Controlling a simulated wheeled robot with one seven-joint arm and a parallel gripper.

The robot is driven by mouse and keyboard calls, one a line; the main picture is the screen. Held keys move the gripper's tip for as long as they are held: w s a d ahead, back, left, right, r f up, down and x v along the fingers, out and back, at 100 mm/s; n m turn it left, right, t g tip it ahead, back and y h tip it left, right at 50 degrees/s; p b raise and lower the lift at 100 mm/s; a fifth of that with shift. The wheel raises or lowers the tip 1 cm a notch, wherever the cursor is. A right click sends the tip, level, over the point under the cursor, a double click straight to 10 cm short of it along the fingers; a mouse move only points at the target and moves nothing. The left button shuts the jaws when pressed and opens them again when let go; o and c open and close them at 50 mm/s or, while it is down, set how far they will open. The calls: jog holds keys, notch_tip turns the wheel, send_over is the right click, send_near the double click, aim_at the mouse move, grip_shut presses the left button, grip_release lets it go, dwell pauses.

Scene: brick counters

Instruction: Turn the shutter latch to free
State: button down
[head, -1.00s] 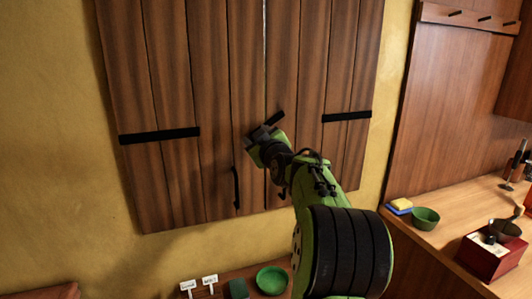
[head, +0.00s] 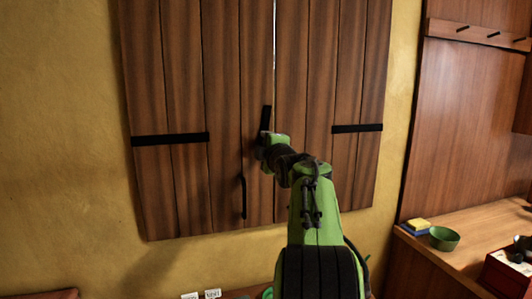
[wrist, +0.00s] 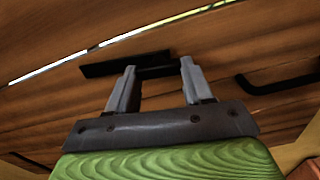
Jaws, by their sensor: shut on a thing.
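The shutter latch (head: 266,117) is a short black bar near the seam of the closed wooden shutters. It stands nearly upright in the head view, its top leaning slightly right. My gripper (head: 263,145) is at its lower end, which my gripper hides in that view. In the wrist view the dark latch bar (wrist: 105,66) lies across the wood by the bright seam. The two grey fingers of my gripper (wrist: 158,68) stand apart there, shut on the latch, with a dark part between their tips.
A black pull handle (head: 243,198) is on the left shutter (head: 185,90), below and left of my gripper. Black hinge straps (head: 170,138) cross the shutters. At right, a counter (head: 480,222) holds a green bowl (head: 444,238), a yellow sponge (head: 419,224) and a red box (head: 508,275).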

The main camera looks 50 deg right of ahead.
jog(key=shift+f+n+b, duration=0.1)
jog(key=shift+n+b, duration=0.2)
jog(key=shift+n, duration=0.3)
jog(key=shift+c, duration=2.2)
grip_release()
jog(key=b+v, duration=0.2)
jog(key=v, duration=1.3)
jog(key=shift+s+a, duration=0.15)
jog(key=shift+s, duration=0.2)
